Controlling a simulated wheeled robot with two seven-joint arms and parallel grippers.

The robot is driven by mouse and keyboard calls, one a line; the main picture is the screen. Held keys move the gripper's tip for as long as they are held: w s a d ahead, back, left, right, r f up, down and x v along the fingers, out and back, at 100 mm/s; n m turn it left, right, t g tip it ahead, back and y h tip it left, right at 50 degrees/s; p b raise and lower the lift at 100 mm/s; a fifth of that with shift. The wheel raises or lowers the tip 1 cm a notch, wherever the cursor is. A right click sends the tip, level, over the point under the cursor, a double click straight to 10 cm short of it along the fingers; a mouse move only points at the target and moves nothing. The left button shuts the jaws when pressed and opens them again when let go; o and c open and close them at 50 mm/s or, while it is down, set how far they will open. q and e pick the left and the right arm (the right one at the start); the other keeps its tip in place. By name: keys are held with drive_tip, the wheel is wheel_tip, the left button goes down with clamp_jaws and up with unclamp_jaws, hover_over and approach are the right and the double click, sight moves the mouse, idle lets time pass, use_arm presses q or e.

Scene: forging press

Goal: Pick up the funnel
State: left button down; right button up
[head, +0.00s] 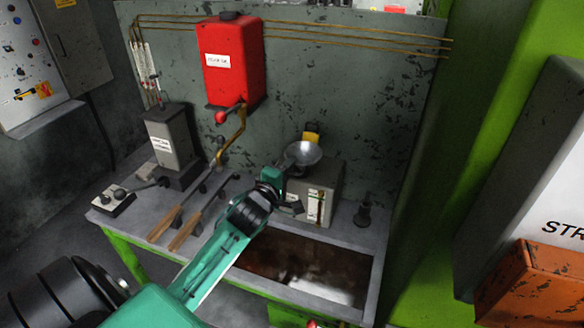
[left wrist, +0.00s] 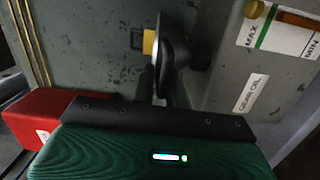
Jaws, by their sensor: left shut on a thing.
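The metal funnel (head: 303,153) shows in the head view above a grey box, its wide round mouth facing up. My left gripper (head: 284,165) reaches it from the front left and is shut on it. In the left wrist view the funnel (left wrist: 178,55) is seen from the side between the two dark fingers (left wrist: 163,85). The part of the funnel inside the jaws is mostly hidden. My right gripper is not in view.
The grey gear-oil box (head: 323,205) with a level gauge stands just below the funnel. A red tank (head: 231,60) hangs on the wall behind. Two wooden-handled tools (head: 186,232) lie to the left. A dark open basin (head: 310,270) is in front.

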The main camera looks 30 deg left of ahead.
use_arm(q)
wheel_tip(320, 180, up, 23)
drive_tip(key=p, duration=0.2)
drive_tip(key=shift+f, duration=0.15)
idle(0.8)
drive_tip(key=shift+w+f, duration=0.1)
